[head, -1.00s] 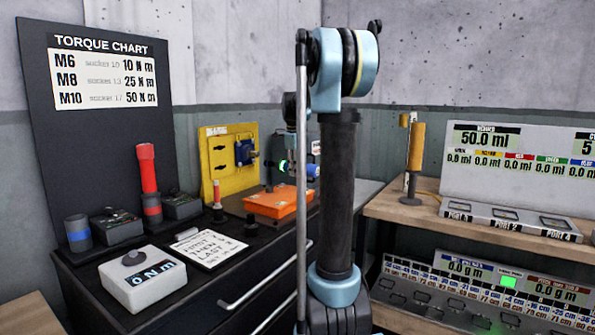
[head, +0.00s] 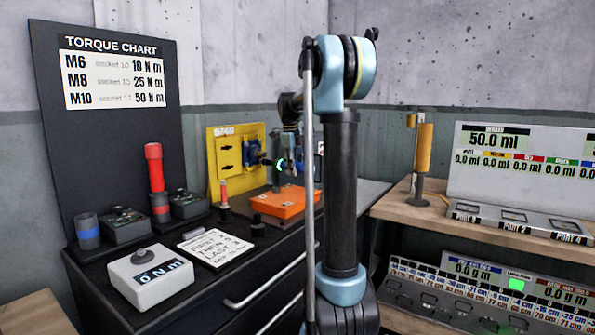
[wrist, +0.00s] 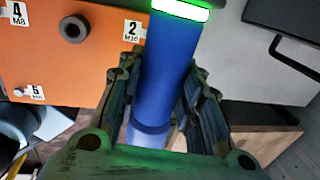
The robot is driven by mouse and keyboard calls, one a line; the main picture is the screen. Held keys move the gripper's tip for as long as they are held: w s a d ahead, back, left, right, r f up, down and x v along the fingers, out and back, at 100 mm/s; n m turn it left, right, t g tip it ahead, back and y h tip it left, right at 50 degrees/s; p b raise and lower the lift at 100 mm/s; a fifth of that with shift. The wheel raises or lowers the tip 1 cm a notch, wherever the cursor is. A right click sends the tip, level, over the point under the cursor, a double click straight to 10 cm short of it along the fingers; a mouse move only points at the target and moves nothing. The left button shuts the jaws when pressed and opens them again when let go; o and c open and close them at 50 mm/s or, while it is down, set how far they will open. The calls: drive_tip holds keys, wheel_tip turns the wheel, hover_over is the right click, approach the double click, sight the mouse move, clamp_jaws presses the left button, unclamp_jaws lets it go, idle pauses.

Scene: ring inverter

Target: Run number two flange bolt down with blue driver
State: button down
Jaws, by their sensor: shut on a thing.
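My gripper (wrist: 163,85) is shut around the blue driver (wrist: 167,70) in the wrist view. A green ring (wrist: 180,9) glows at the driver's far end, by the top edge; its tip is out of view. The orange flange block (wrist: 60,60) is at the left, with tags 4, 5 and 2 M10 (wrist: 133,31). The driver passes just right of tag 2; I cannot tell whether it touches a bolt. A round grey bolt or boss (wrist: 73,28) shows left of that tag. In the head view the orange block (head: 287,203) lies on the bench, and my arm largely hides the gripper.
A yellow panel (head: 221,175) stands behind the block. A red-topped tool (head: 154,168), torque readout box (head: 150,275) and note card (head: 215,247) occupy the bench at left. A wooden shelf (head: 400,207) with display panels is at right.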

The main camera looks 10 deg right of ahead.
drive_tip(key=shift+w+a, duration=0.2)
drive_tip(key=shift+a, duration=0.05)
drive_tip(key=shift+w+a+r, duration=0.1)
drive_tip(key=shift+w+a, duration=0.6)
drive_tip(key=shift+a, duration=0.05)
idle(2.6)
drive_tip(key=shift+s+d, duration=1.8)
